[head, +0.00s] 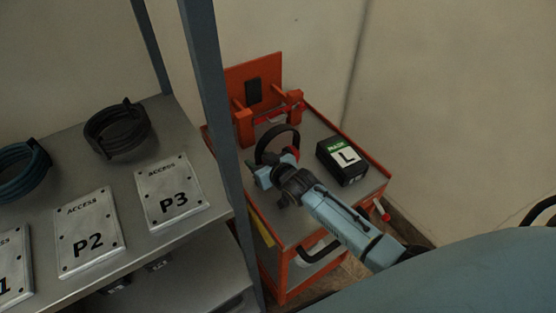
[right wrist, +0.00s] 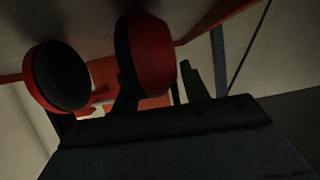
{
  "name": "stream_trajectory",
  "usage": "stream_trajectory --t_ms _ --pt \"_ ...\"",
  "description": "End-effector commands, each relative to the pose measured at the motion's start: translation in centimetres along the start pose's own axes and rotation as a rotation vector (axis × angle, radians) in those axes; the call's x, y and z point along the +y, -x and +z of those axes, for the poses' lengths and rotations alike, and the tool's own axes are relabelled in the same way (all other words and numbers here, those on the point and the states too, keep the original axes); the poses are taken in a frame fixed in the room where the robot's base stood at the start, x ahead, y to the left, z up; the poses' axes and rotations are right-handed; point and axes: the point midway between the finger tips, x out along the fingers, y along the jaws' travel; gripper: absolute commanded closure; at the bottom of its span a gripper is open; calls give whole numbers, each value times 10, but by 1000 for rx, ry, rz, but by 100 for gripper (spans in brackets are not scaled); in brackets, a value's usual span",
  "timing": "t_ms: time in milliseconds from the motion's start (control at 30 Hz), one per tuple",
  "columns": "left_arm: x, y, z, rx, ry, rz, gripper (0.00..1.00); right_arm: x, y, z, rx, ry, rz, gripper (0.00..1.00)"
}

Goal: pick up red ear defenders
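The red ear defenders (head: 277,133) are on the grey top of an orange cart. In the head view their black headband shows as an arch, and my gripper hides most of the cups. In the right wrist view one red cup with a black cushion (right wrist: 57,78) is at the left, and the other red cup (right wrist: 150,55) is at the fingertips. My right gripper (head: 273,162) is at the ear defenders with its fingers apart. In the wrist view the near cup lies at the gap between them; I cannot tell whether they touch it. My left gripper is not in view.
A black box marked L (head: 342,160) stands right of my gripper on the cart (head: 292,236). An orange upright panel (head: 254,80) is at the cart's back. A grey shelf (head: 120,178) with plates and dark coils is at the left, its blue post (head: 212,95) close to the cart.

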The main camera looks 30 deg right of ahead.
Motion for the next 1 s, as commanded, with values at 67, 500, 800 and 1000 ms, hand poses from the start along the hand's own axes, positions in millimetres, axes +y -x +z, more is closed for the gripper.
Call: stream_trajectory --t_ms 67,500,800,1000 --pt "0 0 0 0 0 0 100 0 0 0 0 0 0 66" --pt "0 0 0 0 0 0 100 0 0 -2 3 1 0 93" --pt "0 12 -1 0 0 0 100 0 18 -46 7 1 0 93" --pt "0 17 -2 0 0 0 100 0 32 -79 5 1 0 93"
